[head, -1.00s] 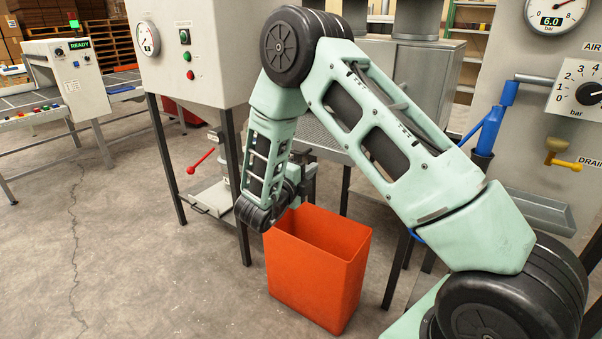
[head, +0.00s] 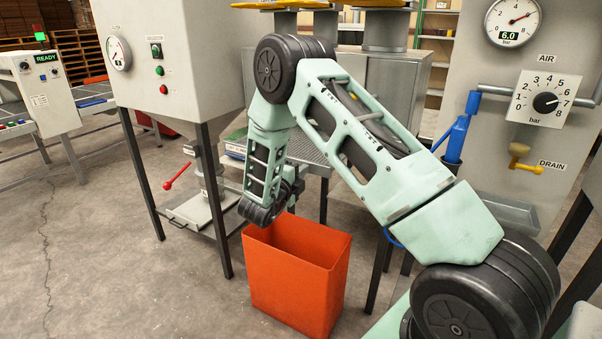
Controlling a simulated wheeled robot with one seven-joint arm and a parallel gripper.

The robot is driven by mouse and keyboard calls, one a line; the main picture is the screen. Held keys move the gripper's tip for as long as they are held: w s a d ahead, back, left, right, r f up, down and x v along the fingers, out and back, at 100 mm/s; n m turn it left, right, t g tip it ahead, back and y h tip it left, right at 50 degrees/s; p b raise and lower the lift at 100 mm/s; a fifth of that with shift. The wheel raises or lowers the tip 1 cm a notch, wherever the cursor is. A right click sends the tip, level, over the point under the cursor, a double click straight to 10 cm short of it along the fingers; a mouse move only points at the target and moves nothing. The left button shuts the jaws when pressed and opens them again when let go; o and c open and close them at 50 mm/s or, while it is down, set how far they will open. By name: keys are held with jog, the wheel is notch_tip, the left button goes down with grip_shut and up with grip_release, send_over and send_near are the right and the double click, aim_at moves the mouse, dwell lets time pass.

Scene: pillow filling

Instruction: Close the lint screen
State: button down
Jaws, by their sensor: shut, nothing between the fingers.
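I cannot pick out the lint screen for certain in the head view. A perforated grey bench top (head: 312,152) shows behind my arm, but I cannot tell whether it has to do with the screen. My gripper (head: 296,183) is mostly hidden behind my bent wrist, above and behind the orange bin's rim. The little that shows of it looks shut and empty.
An open orange bin (head: 297,284) stands on the floor below my wrist. A hopper machine (head: 185,60) on dark legs stands left, with a red-knobbed lever (head: 177,177) below. A panel with an air dial (head: 543,100) and yellow drain valve (head: 522,160) is right. Floor at left is clear.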

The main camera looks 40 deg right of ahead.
jog(key=b+x, duration=0.6)
jog(key=x, duration=0.8)
jog(key=b+x, duration=0.6)
jog(key=x, duration=0.7)
jog(key=shift+d+f, duration=0.2)
jog(key=shift+d, duration=0.15)
jog(key=shift+w+d+b, duration=0.15)
jog(key=shift+d+b, duration=0.2)
jog(key=shift+d+r, duration=0.15)
jog(key=shift+r, duration=0.2)
